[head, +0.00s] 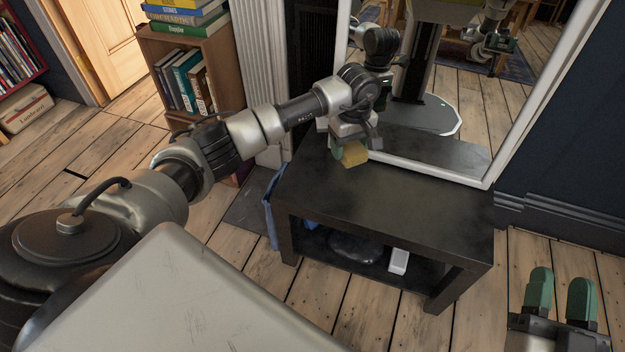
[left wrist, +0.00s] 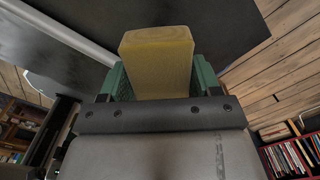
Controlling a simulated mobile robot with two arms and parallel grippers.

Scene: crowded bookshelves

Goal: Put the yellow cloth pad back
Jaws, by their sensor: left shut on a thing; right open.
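The yellow cloth pad (head: 356,152) is a small yellow block. My left gripper (head: 344,152) is shut on it and holds it over the back left part of the dark low table (head: 400,208), close to the mirror. In the left wrist view the pad (left wrist: 158,62) sits between the green fingers of my left gripper (left wrist: 158,82). I cannot tell for sure whether the pad touches the tabletop. My right gripper (head: 558,296) is open and empty, over the floor at the lower right, apart from the table.
A white-framed mirror (head: 478,180) stands at the table's back edge and shows my reflection. The table's lower shelf holds a dark round thing (head: 352,248) and a white object (head: 398,262). A blue cloth (head: 271,205) hangs at its left side. The tabletop's front and right are clear.

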